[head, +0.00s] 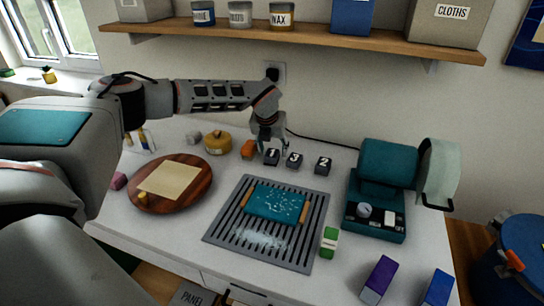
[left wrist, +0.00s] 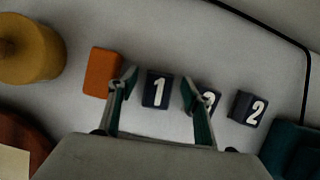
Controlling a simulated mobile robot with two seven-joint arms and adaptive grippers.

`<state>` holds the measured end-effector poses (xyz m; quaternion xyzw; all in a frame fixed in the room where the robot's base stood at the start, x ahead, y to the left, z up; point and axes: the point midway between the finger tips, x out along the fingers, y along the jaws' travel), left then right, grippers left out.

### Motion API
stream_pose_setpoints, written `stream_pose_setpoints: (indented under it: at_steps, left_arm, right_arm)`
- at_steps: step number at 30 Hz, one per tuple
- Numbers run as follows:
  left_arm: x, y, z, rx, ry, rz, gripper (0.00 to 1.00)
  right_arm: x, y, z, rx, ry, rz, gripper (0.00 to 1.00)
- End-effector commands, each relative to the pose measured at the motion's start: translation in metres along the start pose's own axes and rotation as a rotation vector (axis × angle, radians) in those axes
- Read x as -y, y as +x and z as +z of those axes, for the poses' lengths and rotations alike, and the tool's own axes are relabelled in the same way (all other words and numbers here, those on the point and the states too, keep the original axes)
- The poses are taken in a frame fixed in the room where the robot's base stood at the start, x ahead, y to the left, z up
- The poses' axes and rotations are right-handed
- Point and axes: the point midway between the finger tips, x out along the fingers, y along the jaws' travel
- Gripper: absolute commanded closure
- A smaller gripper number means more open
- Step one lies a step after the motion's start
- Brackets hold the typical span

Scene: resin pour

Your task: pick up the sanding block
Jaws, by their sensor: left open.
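No block is labelled as the sanding block. A plain orange block (head: 249,149) on the white worktop may be it, but I cannot tell for sure. It also shows in the left wrist view (left wrist: 101,72), beside the left fingertip. My left gripper (head: 269,145) is open and empty, pointing down at the back of the worktop. In the left wrist view its fingertips (left wrist: 159,82) appear on either side of the dark block marked 1 (left wrist: 157,90). The right fingertip partly covers the block marked 3 (left wrist: 209,100). My right gripper is not in view.
A dark block marked 2 (head: 324,165) stands right of the others. A yellow round container (head: 217,144) is left of the orange block. A slotted grey grate (head: 225,225) carrying a teal piece lies in front. A teal machine (head: 385,165) stands right. A black cable runs behind.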

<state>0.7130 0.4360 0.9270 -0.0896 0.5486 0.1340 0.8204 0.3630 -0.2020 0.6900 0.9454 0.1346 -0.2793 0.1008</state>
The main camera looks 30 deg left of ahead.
Motion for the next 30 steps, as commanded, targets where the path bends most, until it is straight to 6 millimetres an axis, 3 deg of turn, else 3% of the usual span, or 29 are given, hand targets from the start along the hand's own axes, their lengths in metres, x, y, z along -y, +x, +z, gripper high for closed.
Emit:
stream_pose_setpoints:
  at_steps: [10,15,25,30]
  left_arm:
    - [0.000,0.009,0.000,0.000,0.000,0.000,0.51]
    - [-0.001,0.009,0.000,0.000,0.000,0.000,0.92]
    - [0.000,0.007,0.001,0.002,0.000,0.000,0.93]
    - [0.000,-0.012,0.009,0.004,0.000,-0.002,0.93]
  right_arm:
    - [-0.001,0.001,-0.003,-0.004,-0.001,0.001,0.60]
    - [-0.001,0.001,-0.002,-0.004,-0.001,0.001,0.60]
    - [-0.001,0.001,0.000,0.000,-0.001,0.000,0.60]
    - [0.000,0.002,0.002,0.000,-0.001,0.000,0.60]
